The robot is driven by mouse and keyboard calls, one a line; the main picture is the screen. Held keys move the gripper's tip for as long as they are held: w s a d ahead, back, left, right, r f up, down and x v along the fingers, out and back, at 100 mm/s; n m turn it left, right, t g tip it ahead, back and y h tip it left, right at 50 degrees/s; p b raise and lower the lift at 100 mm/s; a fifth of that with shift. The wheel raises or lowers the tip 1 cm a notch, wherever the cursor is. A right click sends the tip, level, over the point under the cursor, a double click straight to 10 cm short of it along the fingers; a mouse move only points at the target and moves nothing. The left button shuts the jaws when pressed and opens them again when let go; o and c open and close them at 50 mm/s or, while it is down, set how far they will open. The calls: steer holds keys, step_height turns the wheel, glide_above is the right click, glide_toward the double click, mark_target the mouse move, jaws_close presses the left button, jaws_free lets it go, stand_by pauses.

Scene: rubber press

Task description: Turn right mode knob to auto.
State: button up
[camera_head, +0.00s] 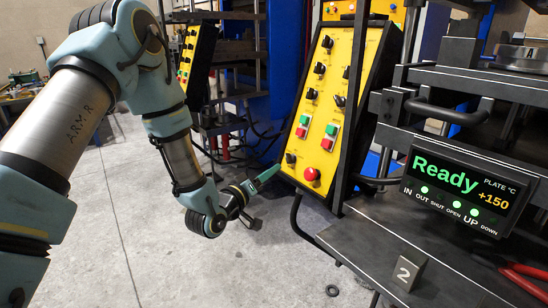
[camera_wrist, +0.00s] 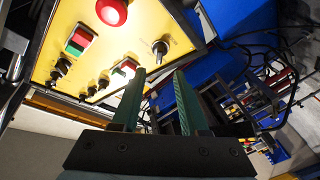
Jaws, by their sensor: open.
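The yellow control panel (camera_head: 318,115) stands at a slant in the middle of the head view and fills the upper left of the wrist view (camera_wrist: 85,65). It bears black knobs in two columns; its labels are too small to read. The right column's lower knob (camera_head: 339,100) sits above the right green and red buttons (camera_head: 331,135); I take it to be the wrist view's left knob (camera_wrist: 60,68). A lone knob (camera_head: 290,158) sits at the lower left corner, also in the wrist view (camera_wrist: 160,48). My gripper (camera_wrist: 160,76) is open and empty, close to that corner, touching no knob that I can see.
A red mushroom button (camera_head: 312,174) stands out low on the panel. The press with its Ready display (camera_head: 460,185) is at the right, and a block marked 2 (camera_head: 408,272) lies on its table. A second yellow panel stands behind. The floor at left is mostly clear.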

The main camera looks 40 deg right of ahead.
mark_target(287, 160)
steer(key=p+x, duration=0.3)
steer(key=x, duration=0.6)
jaws_close()
